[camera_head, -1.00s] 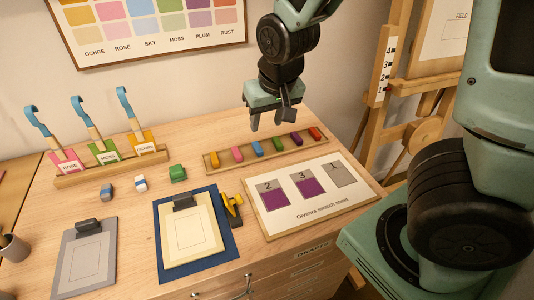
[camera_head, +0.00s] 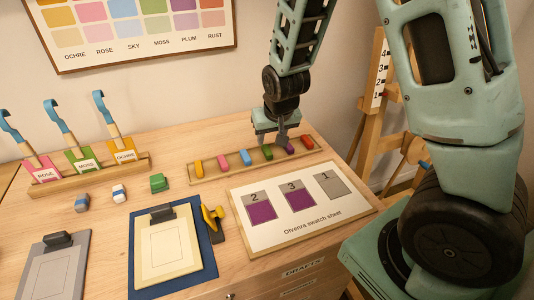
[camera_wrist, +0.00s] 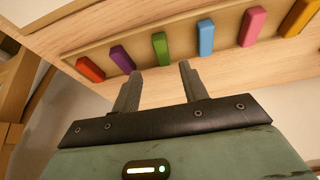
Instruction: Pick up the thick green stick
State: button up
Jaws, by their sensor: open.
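A green stick (camera_head: 267,152) stands in the long wooden rack (camera_head: 232,170), between the blue and purple sticks. It also shows in the wrist view (camera_wrist: 161,48), beyond my fingertips and roughly in line with the gap between them. My gripper (camera_head: 276,146) is open and empty, just over the rack's right half; its two fingers also show in the wrist view (camera_wrist: 157,78). I cannot tell whether they touch anything. A separate chunky green block (camera_head: 158,183) lies on the table, left of the rack and apart from my gripper.
The rack also holds yellow, pink, blue (camera_head: 245,157), purple (camera_head: 289,147) and red (camera_head: 306,142) sticks. A swatch sheet (camera_head: 318,225) lies in front. A yellow-handled tool (camera_head: 213,218) and clipboard (camera_head: 168,250) lie left of it. Labelled cards with blue-ended tools (camera_head: 82,160) stand at the left.

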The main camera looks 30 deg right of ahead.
aim_at(267, 149)
jog(key=shift+a+p+x, duration=0.15)
jog(key=shift+p+x, duration=0.05)
jog(key=shift+x, duration=1.2)
jog(key=shift+a+p+x, duration=0.15)
jog(key=shift+p+x, duration=0.05)
jog(key=shift+x, duration=1.15)
jog(key=shift+s, duration=0.1)
jog(key=shift+c, duration=0.3)
grip_shut()
